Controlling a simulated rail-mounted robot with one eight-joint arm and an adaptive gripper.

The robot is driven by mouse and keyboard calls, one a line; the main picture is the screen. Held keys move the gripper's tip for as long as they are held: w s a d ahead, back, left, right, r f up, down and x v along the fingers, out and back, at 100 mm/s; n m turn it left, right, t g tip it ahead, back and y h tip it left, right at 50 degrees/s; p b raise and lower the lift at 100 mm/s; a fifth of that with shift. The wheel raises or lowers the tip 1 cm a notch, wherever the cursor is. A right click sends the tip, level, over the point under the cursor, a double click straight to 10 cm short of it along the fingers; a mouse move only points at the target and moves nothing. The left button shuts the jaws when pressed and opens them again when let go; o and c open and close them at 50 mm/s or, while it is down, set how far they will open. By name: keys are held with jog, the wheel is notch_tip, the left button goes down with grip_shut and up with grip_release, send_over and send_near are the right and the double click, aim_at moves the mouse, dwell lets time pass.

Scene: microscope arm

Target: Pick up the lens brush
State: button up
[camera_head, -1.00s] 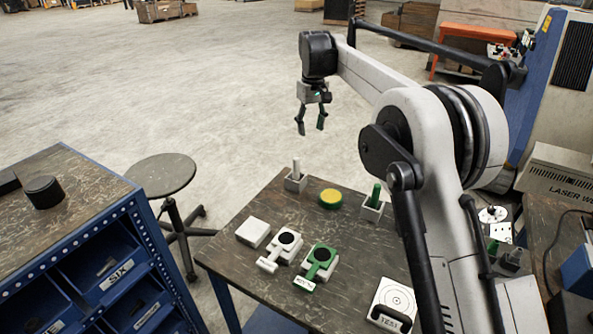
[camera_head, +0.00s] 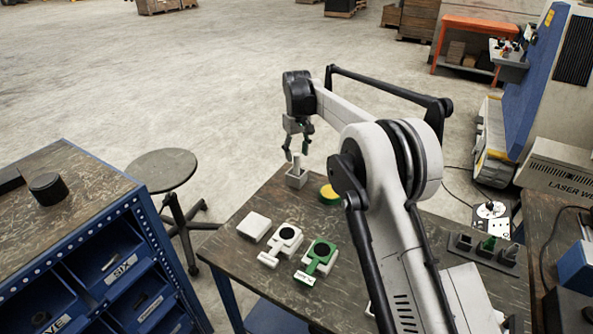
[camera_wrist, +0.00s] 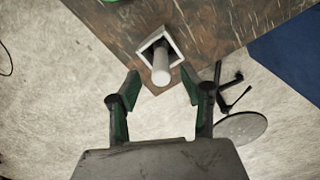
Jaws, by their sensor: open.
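A white rod (camera_head: 297,166), which looks like the lens brush though I cannot be sure, stands upright in a small square holder (camera_head: 297,181) at the table's far left corner. In the wrist view the rod (camera_wrist: 161,72) points toward the camera from its holder (camera_wrist: 174,43). My gripper (camera_head: 297,153) is open above the rod in the head view. In the wrist view my gripper (camera_wrist: 160,88) has its fingers spread, one to either side of the rod's end, with nothing between them gripped.
A yellow round thing (camera_head: 329,194) lies right of the holder. A white block (camera_head: 254,226), a white handled piece (camera_head: 286,240) and a green handled piece (camera_head: 320,256) lie nearer. A round stool (camera_head: 161,169) stands left of the table. My arm hides the table's right part.

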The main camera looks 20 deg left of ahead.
aim_at(296, 176)
jog(key=shift+f+p, duration=0.4)
jog(key=shift+f, duration=2.25)
grip_shut()
